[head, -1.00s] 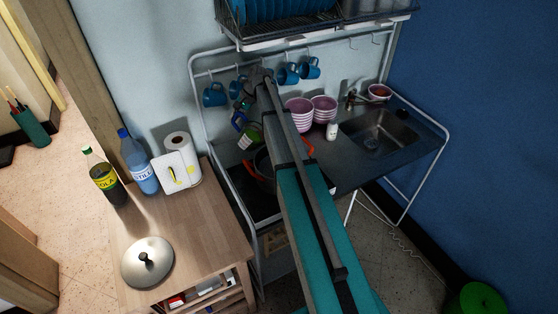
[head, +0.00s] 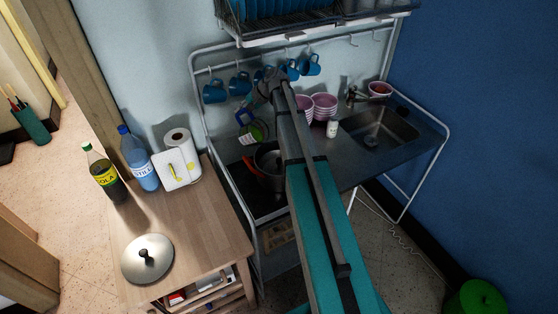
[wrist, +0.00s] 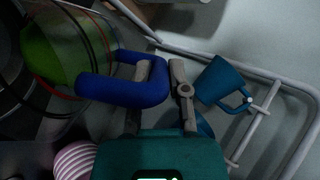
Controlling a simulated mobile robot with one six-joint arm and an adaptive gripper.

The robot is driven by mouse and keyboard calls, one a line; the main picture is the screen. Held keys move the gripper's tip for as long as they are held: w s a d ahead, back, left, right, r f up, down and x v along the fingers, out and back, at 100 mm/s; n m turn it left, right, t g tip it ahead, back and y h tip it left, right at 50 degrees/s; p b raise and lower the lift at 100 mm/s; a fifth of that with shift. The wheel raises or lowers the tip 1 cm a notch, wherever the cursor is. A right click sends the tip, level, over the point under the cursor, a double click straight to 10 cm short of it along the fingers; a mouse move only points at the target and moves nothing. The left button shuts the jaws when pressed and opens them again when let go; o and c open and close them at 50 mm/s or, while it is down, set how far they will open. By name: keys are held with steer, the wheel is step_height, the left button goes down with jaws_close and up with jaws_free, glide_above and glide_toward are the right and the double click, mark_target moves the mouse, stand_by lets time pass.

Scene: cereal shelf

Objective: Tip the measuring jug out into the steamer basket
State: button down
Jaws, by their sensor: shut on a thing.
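My gripper (wrist: 160,78) is shut on the blue handle of the measuring jug (wrist: 62,50). The jug is clear with dark and red rings, and something green shows inside it. In the head view the jug (head: 258,132) is held tilted above the hob, close over a dark round vessel (head: 268,160) with orange-red handles, apparently the steamer basket or the pot under it. My arm covers the right part of that vessel. Its dark round edge shows at the left of the wrist view. I cannot tell whether anything has left the jug.
Blue mugs (head: 240,84) hang on a rail behind the jug. Striped bowls (head: 324,105) and a white bottle (head: 332,128) stand right of my arm, before the sink (head: 380,135). A wooden trolley (head: 200,240) at left holds a lid (head: 147,259), bottles and paper towels.

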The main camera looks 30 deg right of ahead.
steer(key=shift+f, duration=0.1)
steer(key=shift+s+d+t+y+b, duration=0.2)
steer(key=shift+s+t+y+b, duration=0.1)
steer(key=shift+t+b, duration=0.15)
steer(key=shift+s+d+r+n+t+y+b, duration=0.15)
steer(key=shift+s+d+t+y+b, duration=0.05)
steer(key=shift+s+t+b, duration=0.2)
steer(key=shift+s+d+r+n+t+y+b, duration=0.15)
steer(key=shift+s+d+t+y+b, duration=0.1)
steer(key=shift+s+b, duration=0.15)
steer(key=shift+s+d+r+t+y+b, duration=0.25)
steer(key=shift+s+r+t+y, duration=0.1)
steer(key=shift+s+r, duration=0.1)
steer(key=shift+s+d+r+t+y+b, duration=0.25)
steer(key=shift+s+r+t, duration=0.1)
steer(key=shift+s, duration=0.1)
steer(key=shift+s+d+f+n, duration=0.1)
steer(key=shift+s+f+n, duration=0.1)
steer(key=shift+n, duration=0.1)
steer(key=shift+s+d+r+n+t+y+b, duration=0.15)
steer(key=shift+s+d+t+y+b, duration=0.4)
steer(key=shift+s+b, duration=0.4)
steer(key=shift+s+d+r+n+t+y+b, duration=0.15)
steer(key=shift+s+d+t+y+b, duration=0.15)
steer(key=shift+s+d+t+b, duration=0.45)
steer(key=shift+s+a+g, duration=0.1)
steer(key=shift+s+g, duration=0.15)
steer(key=shift+g, duration=0.05)
